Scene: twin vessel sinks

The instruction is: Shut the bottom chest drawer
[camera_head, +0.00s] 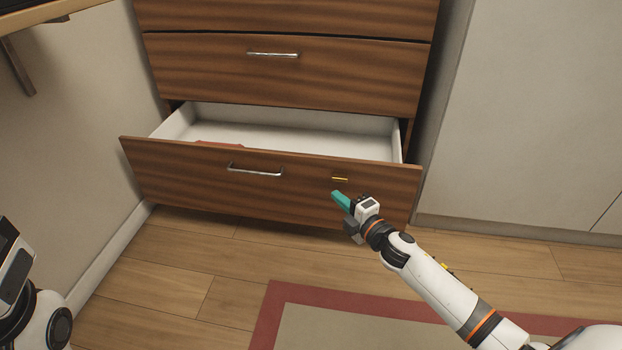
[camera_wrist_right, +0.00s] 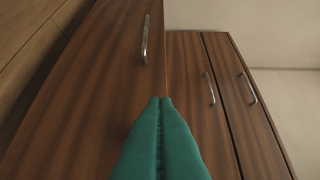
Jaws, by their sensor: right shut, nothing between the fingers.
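The bottom chest drawer (camera_head: 270,183) is pulled out, with its white inside (camera_head: 290,135) showing and a reddish flat thing (camera_head: 217,144) partly hidden behind its front. Its silver handle (camera_head: 255,171) is at the middle of the front, and it also shows in the right wrist view (camera_wrist_right: 144,40). My right gripper (camera_head: 336,194) has teal fingers, shut and empty, in front of the right half of the drawer front. In the right wrist view the fingertips (camera_wrist_right: 160,99) point at the drawer front; I cannot tell if they touch it.
The closed drawer above (camera_head: 290,72) has its own handle. A wall (camera_head: 75,110) stands close on the left and a pale cabinet (camera_head: 530,120) on the right. A red-bordered rug (camera_head: 290,293) lies on the wooden floor. A small yellow strip (camera_head: 340,179) shows on the drawer front.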

